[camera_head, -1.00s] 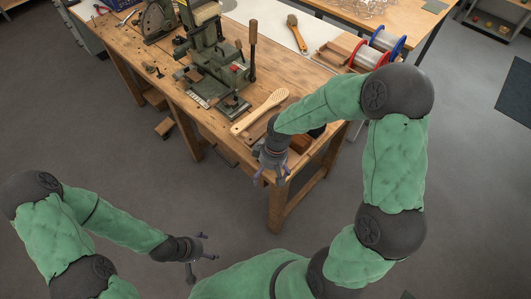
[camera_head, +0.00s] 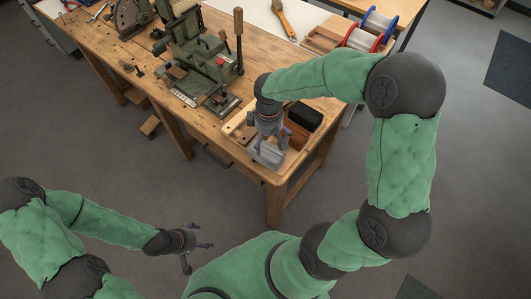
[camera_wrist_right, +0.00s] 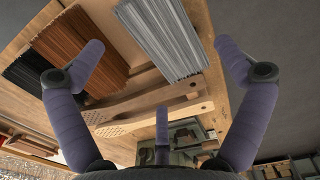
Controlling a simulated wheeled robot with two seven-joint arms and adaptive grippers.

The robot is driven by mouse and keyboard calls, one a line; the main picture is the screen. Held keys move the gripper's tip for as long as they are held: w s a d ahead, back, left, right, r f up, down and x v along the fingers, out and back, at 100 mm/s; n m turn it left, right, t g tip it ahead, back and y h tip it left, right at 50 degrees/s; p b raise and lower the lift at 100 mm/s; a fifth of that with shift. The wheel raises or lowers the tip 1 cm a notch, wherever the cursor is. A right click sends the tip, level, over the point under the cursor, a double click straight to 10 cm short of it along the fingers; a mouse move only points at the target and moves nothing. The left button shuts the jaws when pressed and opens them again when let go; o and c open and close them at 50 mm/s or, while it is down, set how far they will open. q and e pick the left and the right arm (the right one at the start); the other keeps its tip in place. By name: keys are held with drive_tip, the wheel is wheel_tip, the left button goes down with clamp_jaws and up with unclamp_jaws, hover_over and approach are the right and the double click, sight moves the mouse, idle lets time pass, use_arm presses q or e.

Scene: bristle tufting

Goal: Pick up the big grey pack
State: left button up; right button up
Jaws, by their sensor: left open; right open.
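The big grey pack (camera_head: 268,155) lies in a wooden tray at the near corner of the workbench. In the right wrist view it shows as a bundle of long grey strands (camera_wrist_right: 165,38). My right gripper (camera_head: 270,138) is open just above the tray, over the grey pack, and partly hides it. In the right wrist view its fingers (camera_wrist_right: 160,68) are spread wide with nothing between them, the grey pack lying beyond. My left gripper (camera_head: 198,246) is open and empty, low at the left, away from the bench.
A black pack (camera_head: 305,117) and a brown pack (camera_wrist_right: 80,45) lie beside the grey one. Wooden brush bodies (camera_wrist_right: 150,105) lie close by. A green machine (camera_head: 205,60) stands further back on the workbench (camera_head: 150,85). Red and blue spools (camera_head: 370,30) are at the back right.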

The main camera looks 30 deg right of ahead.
sight(269, 148)
wheel_tip(269, 148, down, 3)
drive_tip(key=shift+w+f+b, duration=0.1)
drive_tip(key=shift+f+b, duration=0.05)
drive_tip(key=shift+b, duration=0.25)
wheel_tip(269, 148, down, 5)
drive_tip(key=shift+d+f+b, duration=0.1)
drive_tip(key=shift+b, duration=1.1)
drive_tip(key=c, duration=1.1)
